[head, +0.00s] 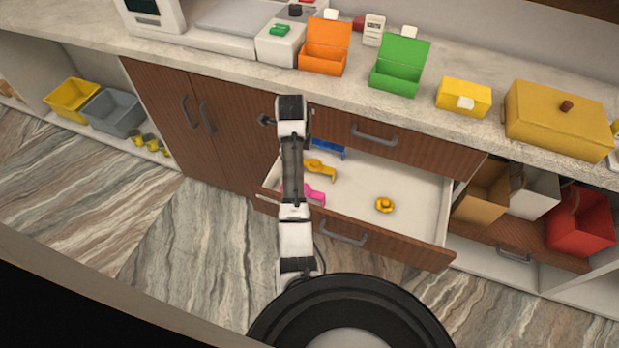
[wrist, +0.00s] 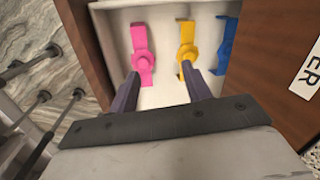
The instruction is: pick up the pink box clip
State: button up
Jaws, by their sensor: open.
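The pink box clip (head: 315,194) lies in an open drawer (head: 420,205), at its left side and partly hidden behind my arm in the head view. In the wrist view the pink clip (wrist: 141,60) lies on the white drawer floor, a bar with a round middle. My gripper (wrist: 160,72) is open and empty above the drawer. Its left finger overlaps the lower end of the pink clip in the picture, and its right finger reaches the yellow clip (wrist: 187,45). I cannot make out my gripper's fingers in the head view.
A blue clip (wrist: 228,45) lies beyond the yellow one. A yellow round piece (head: 384,205) sits in the drawer's right part. The drawer walls surround them. Above is the counter with an open orange box (head: 324,58), an open green box (head: 396,77) and a yellow box (head: 462,96).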

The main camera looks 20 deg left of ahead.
jog(key=d+f+b, duration=0.1)
jog(key=f, duration=0.2)
jog(key=s+f+m+g+b, duration=0.1)
jog(key=f+b, duration=0.1)
jog(key=f, duration=0.1)
jog(key=s+d+f+m+g+b, duration=0.1)
jog(key=f+b, duration=0.1)
jog(key=shift+d+f+h, duration=0.3)
jog(key=shift+f, duration=0.1)
jog(key=shift+w+f+p, duration=0.1)
jog(key=shift+f+p, duration=0.1)
jog(key=shift+p, duration=0.25)
jog(key=shift+f+p, duration=0.9)
jog(key=shift+f, duration=2.4)
jog(key=c, duration=0.9)
